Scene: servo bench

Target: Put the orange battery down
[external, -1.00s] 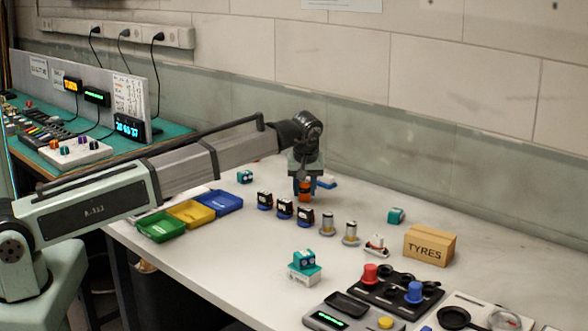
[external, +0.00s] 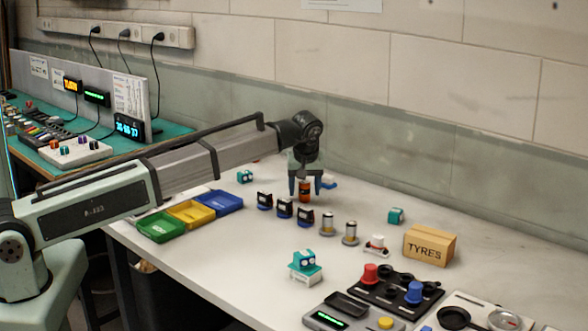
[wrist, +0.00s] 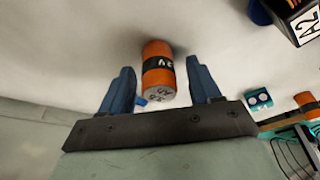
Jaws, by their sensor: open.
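The orange battery (external: 305,191) with a black band stands upright on the white table below my gripper. It also shows in the wrist view (wrist: 158,72), between the two blue fingers and touching neither. My gripper (external: 305,186) is open around the top of the battery, with a gap on each side; its fingers also show in the wrist view (wrist: 162,92).
Several dark blue-and-black blocks (external: 284,208) stand just in front of the gripper. Two silver cylinders (external: 350,234) are to their right. A TYRES box (external: 430,245) stands farther right. Green, yellow (external: 190,212) and blue trays lie to the left.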

